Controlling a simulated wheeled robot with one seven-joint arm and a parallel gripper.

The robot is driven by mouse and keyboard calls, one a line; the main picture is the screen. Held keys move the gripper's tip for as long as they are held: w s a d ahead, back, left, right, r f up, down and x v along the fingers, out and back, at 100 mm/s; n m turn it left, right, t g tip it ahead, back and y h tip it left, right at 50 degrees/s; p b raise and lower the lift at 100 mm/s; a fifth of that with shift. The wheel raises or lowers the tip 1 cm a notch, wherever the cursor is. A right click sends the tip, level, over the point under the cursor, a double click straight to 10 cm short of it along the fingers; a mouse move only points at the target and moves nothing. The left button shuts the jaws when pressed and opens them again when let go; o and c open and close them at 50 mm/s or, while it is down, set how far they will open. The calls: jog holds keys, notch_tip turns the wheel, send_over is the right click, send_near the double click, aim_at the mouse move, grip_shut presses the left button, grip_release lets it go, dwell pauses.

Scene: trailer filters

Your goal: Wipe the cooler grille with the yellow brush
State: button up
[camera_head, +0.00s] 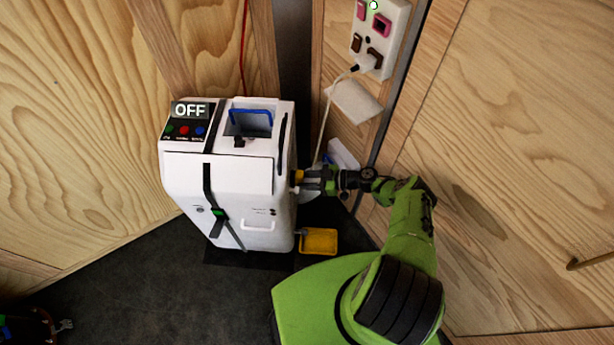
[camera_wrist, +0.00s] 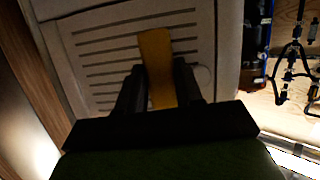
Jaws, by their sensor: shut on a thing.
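The cooler (camera_head: 235,175) is a white box with an OFF display, standing on a dark mat against the wooden walls. Its slatted grille (camera_wrist: 95,60) fills the upper middle of the wrist view. My gripper (camera_head: 308,181) is at the cooler's right side and shut on the yellow brush (camera_head: 297,177). In the wrist view the yellow brush (camera_wrist: 157,65) stands out between the dark fingers of my gripper (camera_wrist: 158,85) and overlaps the grille slats. I cannot tell whether the brush touches the grille.
A yellow tray (camera_head: 318,240) lies on the floor right of the cooler. A power strip (camera_head: 378,35) with a plugged-in white cable hangs on the wall behind. A wooden wall (camera_head: 500,130) stands close on the right.

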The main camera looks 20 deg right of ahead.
jog(key=shift+s+d+b, duration=0.3)
jog(key=shift+d+b, duration=0.2)
jog(key=shift+d, duration=0.45)
jog(key=shift+s+d+b, duration=0.35)
jog(key=shift+d+b, duration=0.1)
jog(key=shift+d, duration=0.45)
jog(key=shift+s+d+b, duration=0.3)
jog(key=shift+d+b, duration=0.2)
jog(key=shift+d, duration=0.45)
jog(key=d+b, duration=0.1)
jog(key=s+d+b, duration=0.1)
jog(key=shift+d, duration=0.35)
